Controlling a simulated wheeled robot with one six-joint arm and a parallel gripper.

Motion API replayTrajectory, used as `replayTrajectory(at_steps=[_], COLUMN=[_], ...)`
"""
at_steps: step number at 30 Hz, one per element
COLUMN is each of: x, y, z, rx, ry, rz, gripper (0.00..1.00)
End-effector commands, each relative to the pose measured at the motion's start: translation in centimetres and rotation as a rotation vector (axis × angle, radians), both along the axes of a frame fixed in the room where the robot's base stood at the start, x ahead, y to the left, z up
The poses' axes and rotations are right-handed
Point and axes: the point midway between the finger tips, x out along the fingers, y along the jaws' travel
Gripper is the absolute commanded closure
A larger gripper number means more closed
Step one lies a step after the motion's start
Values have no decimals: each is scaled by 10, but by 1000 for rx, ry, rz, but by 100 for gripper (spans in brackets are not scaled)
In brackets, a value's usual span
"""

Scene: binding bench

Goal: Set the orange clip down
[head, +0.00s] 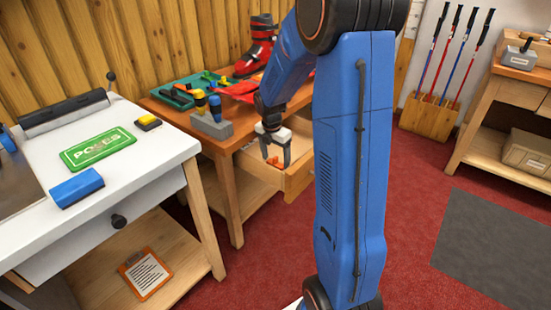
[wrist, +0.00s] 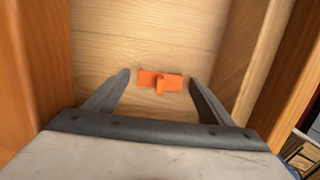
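The orange clip (wrist: 160,81) appears to lie on the pale wooden floor of the open drawer (wrist: 110,25). It also shows as a small orange patch in the head view (head: 272,160). My gripper (wrist: 159,79) is open in the wrist view, with one finger on each side of the clip and a visible gap at both sides. In the head view my gripper (head: 276,155) points down into the drawer (head: 298,180), low over the clip. Nothing is held between the fingers.
The drawer's walls stand close on both sides of my gripper. The wooden bench (head: 160,108) above it carries a green tray (head: 178,90), a grey block with bottles (head: 212,125) and a red boot (head: 258,48). A white-topped table (head: 150,165) stands at left.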

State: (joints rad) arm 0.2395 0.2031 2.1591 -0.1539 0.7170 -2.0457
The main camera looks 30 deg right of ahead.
Motion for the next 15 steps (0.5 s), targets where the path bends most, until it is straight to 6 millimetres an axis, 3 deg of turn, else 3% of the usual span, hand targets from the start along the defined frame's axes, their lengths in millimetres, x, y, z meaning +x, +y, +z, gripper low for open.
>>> replayTrajectory(at_steps=[8, 15], x=[0, -1], y=[0, 4], z=[5, 41], rx=[0, 0], ry=[-1, -3], rz=[0, -1], gripper=[24, 24])
